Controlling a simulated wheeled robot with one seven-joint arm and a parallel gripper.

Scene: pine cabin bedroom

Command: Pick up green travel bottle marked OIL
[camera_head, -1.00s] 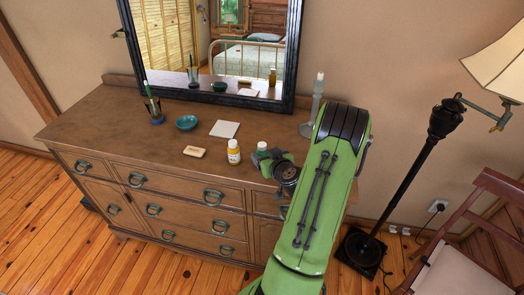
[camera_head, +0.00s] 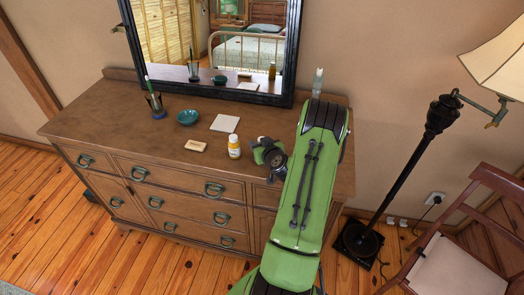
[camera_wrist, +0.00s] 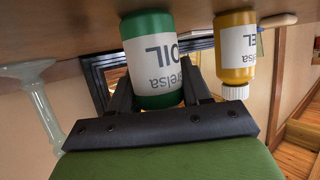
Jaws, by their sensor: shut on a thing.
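The green travel bottle (camera_wrist: 155,72), with a white label reading OIL, is between my gripper's two dark fingers in the wrist view, which shows the scene upside down. My gripper (camera_head: 262,150) is shut on it at the front right of the dresser top.
A yellow bottle (camera_head: 234,146) with a white cap stands close left of my gripper on the dresser (camera_head: 95,115). A glass candlestick (camera_wrist: 40,110) stands behind.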

